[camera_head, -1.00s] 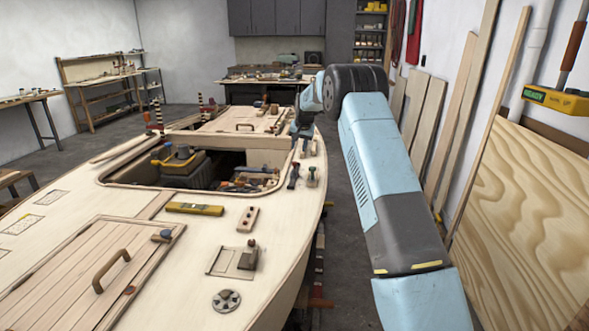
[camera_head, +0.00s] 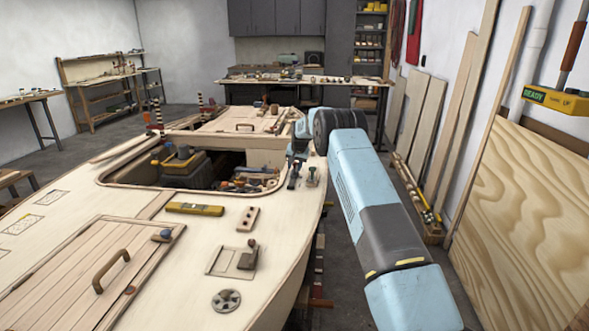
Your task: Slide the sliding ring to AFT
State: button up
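I cannot make out the sliding ring or an AFT marking for certain at this size.
The pale plywood deck (camera_head: 285,225) carries a yellow level (camera_head: 195,209), a block with red dots (camera_head: 248,219), a knobbed dark block (camera_head: 247,257) and a round disc (camera_head: 226,300). An open hatch holding a toolbox (camera_head: 183,166) lies left of my gripper. Plywood sheets (camera_head: 525,215) stand at right.

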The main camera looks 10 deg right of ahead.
jog(key=shift+x, duration=0.85)
jog(key=shift+c, duration=0.3)
grip_shut()
